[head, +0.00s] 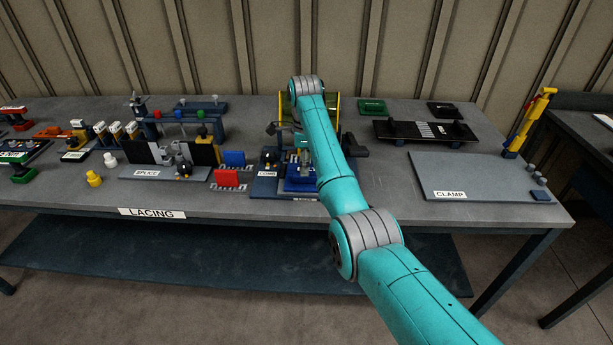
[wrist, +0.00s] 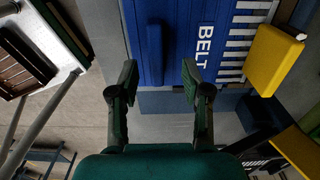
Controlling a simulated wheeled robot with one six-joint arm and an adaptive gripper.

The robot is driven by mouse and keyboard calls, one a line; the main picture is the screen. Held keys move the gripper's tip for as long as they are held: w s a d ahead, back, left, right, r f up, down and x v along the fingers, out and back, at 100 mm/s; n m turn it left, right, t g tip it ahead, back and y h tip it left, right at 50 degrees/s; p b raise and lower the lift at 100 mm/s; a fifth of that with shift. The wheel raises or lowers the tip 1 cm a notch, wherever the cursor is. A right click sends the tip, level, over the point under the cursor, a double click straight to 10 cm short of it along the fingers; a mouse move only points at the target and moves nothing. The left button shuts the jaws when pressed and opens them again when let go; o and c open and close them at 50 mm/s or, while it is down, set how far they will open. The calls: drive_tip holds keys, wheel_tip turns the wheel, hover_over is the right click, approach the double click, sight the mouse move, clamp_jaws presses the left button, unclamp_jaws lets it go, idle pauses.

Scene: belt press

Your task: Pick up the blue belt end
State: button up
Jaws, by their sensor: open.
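The blue belt end (wrist: 180,20) fills the upper middle of the wrist view, with white letters BELT and a row of white comb-like teeth on its right side. A raised blue tab (wrist: 153,55) stands on it. My gripper (wrist: 157,75) is open, its two fingers on either side of the tab in the picture, with gaps between. I cannot tell whether the fingertips are level with the tab. In the head view a blue piece (head: 300,185) lies at the COMB station below my gripper (head: 304,160), partly hidden by my arm.
A yellow block (wrist: 273,60) is beside the belt in the wrist view. In the head view, a red toothed piece (head: 227,179) and a blue one (head: 233,158) stand left of the COMB station. The grey CLAMP plate (head: 475,175) at right is mostly clear.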

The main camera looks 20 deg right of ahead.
sight(294, 183)
drive_tip(key=f, duration=0.4)
drive_tip(key=shift+s+f, duration=0.25)
clamp_jaws()
